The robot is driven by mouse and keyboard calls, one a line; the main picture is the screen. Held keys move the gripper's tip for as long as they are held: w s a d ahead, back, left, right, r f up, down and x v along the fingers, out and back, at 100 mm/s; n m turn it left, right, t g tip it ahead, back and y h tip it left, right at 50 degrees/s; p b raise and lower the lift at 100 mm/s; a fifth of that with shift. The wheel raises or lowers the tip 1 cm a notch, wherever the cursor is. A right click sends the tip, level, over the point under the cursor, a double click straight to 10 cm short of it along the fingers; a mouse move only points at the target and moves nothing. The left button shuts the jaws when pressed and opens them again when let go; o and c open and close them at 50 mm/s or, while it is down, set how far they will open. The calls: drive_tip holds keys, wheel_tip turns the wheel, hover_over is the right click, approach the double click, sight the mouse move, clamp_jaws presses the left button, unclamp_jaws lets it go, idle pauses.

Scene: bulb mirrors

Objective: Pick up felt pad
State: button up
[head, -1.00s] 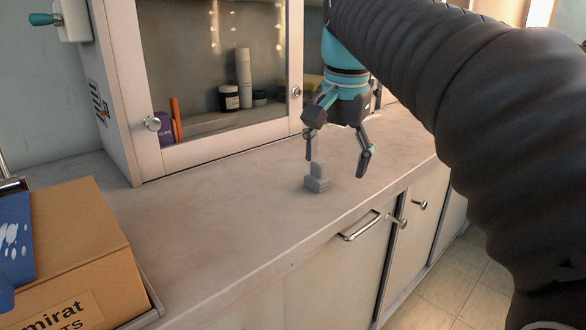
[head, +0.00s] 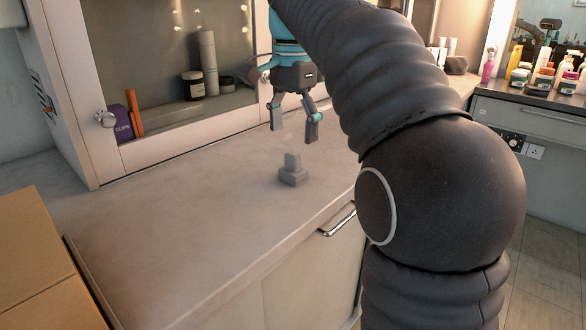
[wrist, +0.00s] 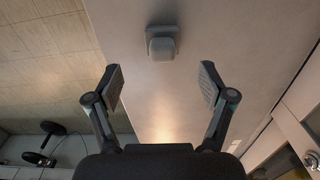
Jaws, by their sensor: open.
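The felt pad (head: 292,170) is a small grey stepped block, with a wider base and a narrower upright part, on the pale counter near its front edge. It also shows in the wrist view (wrist: 162,45), beyond the fingertips and near the middle line. My gripper (head: 295,133) hangs above and slightly behind the pad in the head view, pointing down, apart from it. In the wrist view my gripper (wrist: 160,86) has its two fingers spread wide with nothing between them.
The counter (head: 190,215) is clear around the pad. A glass-fronted cabinet (head: 165,75) stands at the back, with a purple box (head: 120,123) and jars inside. A cardboard box (head: 35,260) is at the left. A drawer handle (head: 338,220) juts from the counter front.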

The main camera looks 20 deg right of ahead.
sight(293, 153)
drive_tip(key=shift+w+f+b, duration=0.2)
drive_tip(key=shift+f+b, duration=0.3)
drive_tip(key=shift+f, duration=3.65)
drive_tip(key=c, duration=1.3)
